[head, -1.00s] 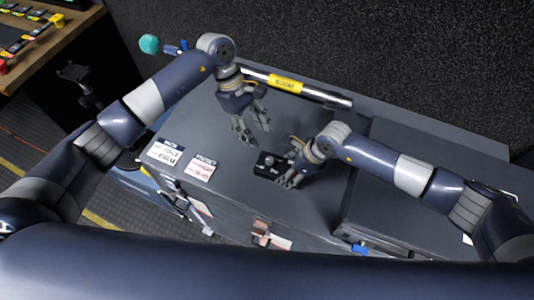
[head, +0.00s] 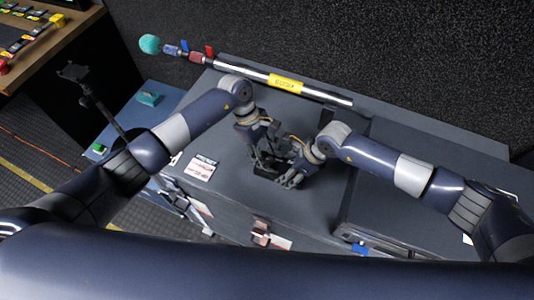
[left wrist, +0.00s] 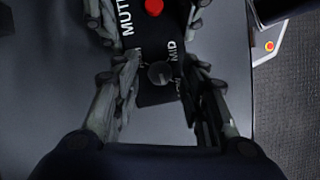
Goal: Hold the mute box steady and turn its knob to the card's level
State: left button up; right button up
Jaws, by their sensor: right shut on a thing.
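The mute box (head: 264,174) is a small black box on the grey desktop, partly hidden by both hands in the head view. In the left wrist view the box (left wrist: 158,40) shows white lettering, including MUTE and MID, a red button (left wrist: 153,6) and a dark round knob (left wrist: 160,73). My right gripper (head: 290,178) is shut on the box. Its fingers also show at the top of the left wrist view. My left gripper (head: 268,160) is open over the knob end, with its fingers (left wrist: 172,82) on either side of the knob and apart from it. A white card (head: 201,167) lies left of the box, its writing too small to read.
A boom pole (head: 250,76) with a yellow label and teal tip lies along the back of the desk. A raised grey surface (head: 400,225) is at right. Bare desktop lies between card and box.

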pick_arm(q)
grip_shut()
jog(key=shift+n, duration=0.4)
jog(key=n, duration=0.1)
jog(key=n+t, duration=0.1)
jog(key=n, duration=0.2)
jog(key=shift+s+a+t, duration=0.1)
jog(key=shift+s+t, duration=0.15)
jog(key=shift+t, duration=0.15)
jog(key=n, duration=0.2)
jog(key=n+t, duration=0.1)
jog(key=n, duration=0.1)
jog(key=n+t, duration=0.1)
jog(key=shift+s+n, duration=0.25)
jog(key=shift+n, duration=0.15)
jog(key=n, duration=0.2)
jog(key=n+t+y, duration=0.1)
jog(key=n, duration=0.1)
jog(key=n+t, duration=0.1)
jog(key=n, duration=0.1)
jog(key=shift+s+d, duration=0.2)
jog(key=shift+d, duration=0.1)
jog(key=n+y, duration=0.1)
jog(key=n, duration=0.2)
jog(key=n+t+y, duration=0.1)
jog(key=n, duration=0.2)
jog(key=shift+d+y, duration=0.2)
jog(key=shift+y, duration=0.1)
jog(key=shift+n, duration=0.4)
